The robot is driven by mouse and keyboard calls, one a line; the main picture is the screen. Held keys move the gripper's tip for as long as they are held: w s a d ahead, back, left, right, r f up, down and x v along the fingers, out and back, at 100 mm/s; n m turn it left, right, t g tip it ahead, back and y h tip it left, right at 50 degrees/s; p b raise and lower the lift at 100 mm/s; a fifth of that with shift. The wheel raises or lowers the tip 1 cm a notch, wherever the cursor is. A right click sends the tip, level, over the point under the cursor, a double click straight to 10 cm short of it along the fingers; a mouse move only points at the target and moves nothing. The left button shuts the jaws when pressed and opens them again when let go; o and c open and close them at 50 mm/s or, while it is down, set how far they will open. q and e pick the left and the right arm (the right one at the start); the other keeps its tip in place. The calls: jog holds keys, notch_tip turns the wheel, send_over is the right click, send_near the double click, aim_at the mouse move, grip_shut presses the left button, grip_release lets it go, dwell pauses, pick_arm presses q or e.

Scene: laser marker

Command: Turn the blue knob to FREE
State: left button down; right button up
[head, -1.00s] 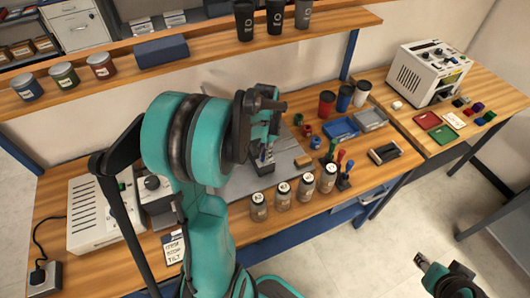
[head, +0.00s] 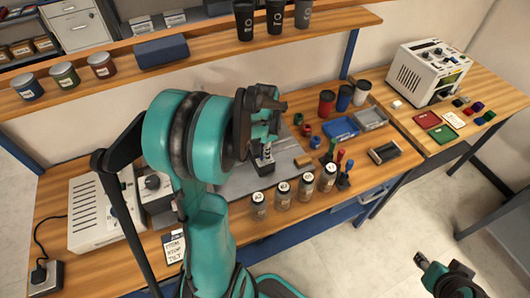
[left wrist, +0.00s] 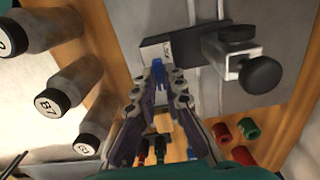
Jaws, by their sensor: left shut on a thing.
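The blue knob (left wrist: 159,72) shows in the left wrist view as a small blue piece between my left fingertips, in front of a dark block (left wrist: 158,50) with a small pale label. My left gripper (left wrist: 160,80) is shut on the blue knob, and its fingers hide most of it. The label and the knob's setting cannot be read. In the head view my left gripper (head: 265,150) points down at the dark block (head: 263,167) on the grey plate, and the knob is hidden there. My right gripper (head: 421,260) hangs empty over the floor at the lower right; its jaws are too small to judge.
Several labelled jars (head: 282,195) stand along the bench front. A black clamp knob (left wrist: 261,74) sits close right of the block. A blue tray (head: 341,129) and grey tray (head: 370,118) are farther right.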

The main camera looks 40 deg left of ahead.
pick_arm(q)
jog(key=c, duration=1.6)
grip_release()
jog(key=shift+r, duration=0.1)
notch_tip(320, 180, up, 12)
notch_tip(320, 180, up, 7)
jog(key=p, duration=0.5)
jog(key=shift+p, duration=0.4)
